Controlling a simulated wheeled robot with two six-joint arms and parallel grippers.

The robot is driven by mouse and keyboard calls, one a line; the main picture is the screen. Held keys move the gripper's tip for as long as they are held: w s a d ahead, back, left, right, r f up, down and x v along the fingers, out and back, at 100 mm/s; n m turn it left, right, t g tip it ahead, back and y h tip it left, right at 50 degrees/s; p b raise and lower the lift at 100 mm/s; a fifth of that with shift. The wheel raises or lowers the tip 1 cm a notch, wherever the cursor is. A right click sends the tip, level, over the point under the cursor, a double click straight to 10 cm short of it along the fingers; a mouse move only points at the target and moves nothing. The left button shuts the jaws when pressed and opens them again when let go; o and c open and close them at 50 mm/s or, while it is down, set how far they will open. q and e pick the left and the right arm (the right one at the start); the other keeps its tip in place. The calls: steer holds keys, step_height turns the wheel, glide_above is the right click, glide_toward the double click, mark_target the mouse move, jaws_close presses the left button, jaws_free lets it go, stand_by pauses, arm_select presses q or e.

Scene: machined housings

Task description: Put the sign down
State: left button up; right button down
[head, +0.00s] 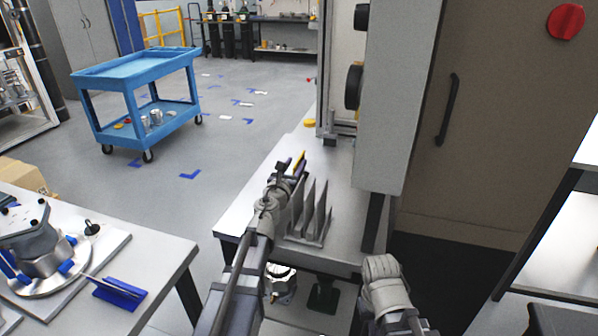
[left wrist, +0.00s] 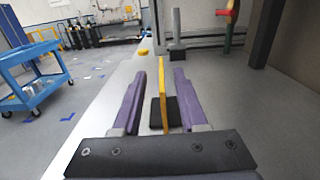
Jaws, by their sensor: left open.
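The sign is a thin upright yellow plate (left wrist: 165,92) on a small dark base, seen nearly edge-on in the left wrist view. It stands on the light grey table, and a bit of its yellow (head: 299,160) shows beyond my left gripper in the head view. My left gripper (left wrist: 155,95) is open, with one purple finger on each side of the plate and a visible gap on both sides. In the head view, my left gripper (head: 290,166) is low over the table. My right arm shows at the lower right, but its gripper does not.
A rack of upright grey plates (head: 310,222) stands close beside my left wrist. A tall machine with a grey panel (head: 388,100) borders the table on the right. A yellow disc (head: 309,123) lies farther back. A blue cart (head: 135,68) stands on the floor at left.

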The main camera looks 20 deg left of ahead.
mark_target(299, 159)
arm_select(q)
steer(key=w, duration=0.4)
steer(key=shift+d, duration=0.15)
steer(key=shift+s, duration=0.1)
steer(key=shift+c, duration=0.3)
jaws_close()
stand_by(0.7)
